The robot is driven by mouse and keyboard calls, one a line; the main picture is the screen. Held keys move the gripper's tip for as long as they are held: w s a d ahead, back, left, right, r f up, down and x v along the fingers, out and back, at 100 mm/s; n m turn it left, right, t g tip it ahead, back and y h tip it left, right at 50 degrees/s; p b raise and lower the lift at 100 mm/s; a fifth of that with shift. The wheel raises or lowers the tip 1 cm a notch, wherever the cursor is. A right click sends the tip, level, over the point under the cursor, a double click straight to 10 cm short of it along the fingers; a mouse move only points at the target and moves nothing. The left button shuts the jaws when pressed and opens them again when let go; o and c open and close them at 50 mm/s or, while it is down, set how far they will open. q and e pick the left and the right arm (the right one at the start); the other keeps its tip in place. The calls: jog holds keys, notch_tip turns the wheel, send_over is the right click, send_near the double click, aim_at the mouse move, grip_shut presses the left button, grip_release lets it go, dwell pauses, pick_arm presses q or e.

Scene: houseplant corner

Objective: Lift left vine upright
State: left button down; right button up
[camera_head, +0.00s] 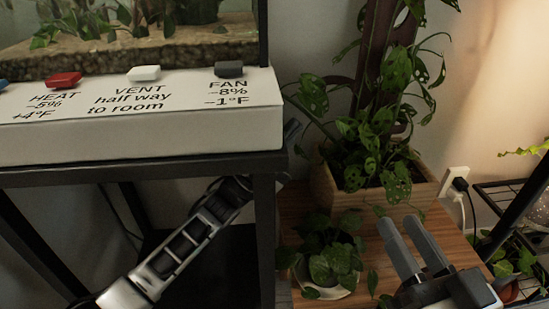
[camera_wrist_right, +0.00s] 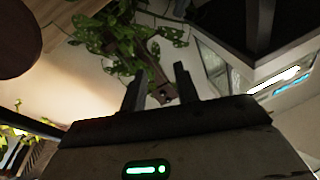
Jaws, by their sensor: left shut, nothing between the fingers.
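A leafy vine plant with holed leaves grows in a wooden planter (camera_head: 325,190) against a dark support post (camera_head: 372,60). Its left vine (camera_head: 313,95) leans out to the left of the post, near the tank stand. My left gripper (camera_head: 292,131) is shut and empty, partly hidden at the stand's corner post, below the left vine and apart from it as far as I can tell. My right gripper (camera_head: 402,222) is open and empty in front of the planter, its fingers pointing up and back. In the right wrist view its fingers (camera_wrist_right: 159,82) stand apart below the plant's leaves (camera_wrist_right: 110,35).
A small potted plant (camera_head: 335,262) stands on the wooden table (camera_head: 455,240) before the planter. A white control panel (camera_head: 180,135) on a black stand (camera_head: 264,230) blocks the left. A wall outlet with a plug (camera_head: 457,188) and a wire rack (camera_head: 500,200) are at right.

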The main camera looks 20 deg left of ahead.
pick_arm(q)
jog(key=shift+w+r, duration=0.25)
jog(key=shift+w, duration=0.35)
pick_arm(e)
jog(key=shift+w+r+n, duration=0.1)
jog(key=shift+r+n, duration=0.2)
jog(key=shift+r, duration=0.15)
jog(key=shift+y, duration=0.3)
